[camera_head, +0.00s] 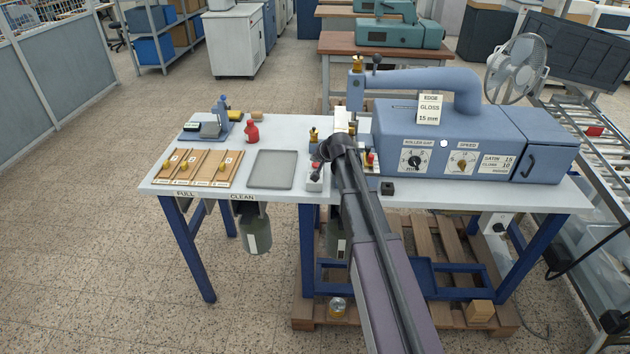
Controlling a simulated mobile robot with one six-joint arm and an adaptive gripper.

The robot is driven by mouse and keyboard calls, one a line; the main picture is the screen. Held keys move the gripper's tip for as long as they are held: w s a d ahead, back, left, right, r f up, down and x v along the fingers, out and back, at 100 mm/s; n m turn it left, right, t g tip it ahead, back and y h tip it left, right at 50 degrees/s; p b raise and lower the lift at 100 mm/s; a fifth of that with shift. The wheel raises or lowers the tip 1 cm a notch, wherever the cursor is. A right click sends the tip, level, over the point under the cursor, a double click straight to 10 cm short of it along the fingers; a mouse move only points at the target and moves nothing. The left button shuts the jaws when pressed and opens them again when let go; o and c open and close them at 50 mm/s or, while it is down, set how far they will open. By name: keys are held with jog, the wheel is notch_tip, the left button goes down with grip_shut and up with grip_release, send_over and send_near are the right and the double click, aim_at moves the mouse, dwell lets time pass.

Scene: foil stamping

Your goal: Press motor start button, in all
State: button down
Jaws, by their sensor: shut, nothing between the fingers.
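My gripper (337,150) is seen from behind at the end of my dark arm, over the table just left of the blue machine (400,113). It is shut and empty; its fingertips are mostly hidden by my wrist. A small control box (315,180) with a red button (315,166) stands just left of my gripper. Another small red-topped part (371,158) shows just right of my arm. I cannot tell which is the motor start button, or whether my gripper touches either. The machine's front has a roller gap dial (415,161) and a speed dial (462,161).
On the table (265,140) are a grey tray (271,169), wooden boards with brass pieces (200,167), a red bottle (252,132) and a small blue press (222,118). A roller conveyor (590,140) stands right.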

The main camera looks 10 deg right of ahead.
jog(key=shift+f+b, duration=1.8)
jog(key=shift+f, duration=0.3)
jog(key=shift+f, duration=0.1)
jog(key=shift+f+b, duration=0.35)
jog(key=shift+b, duration=0.05)
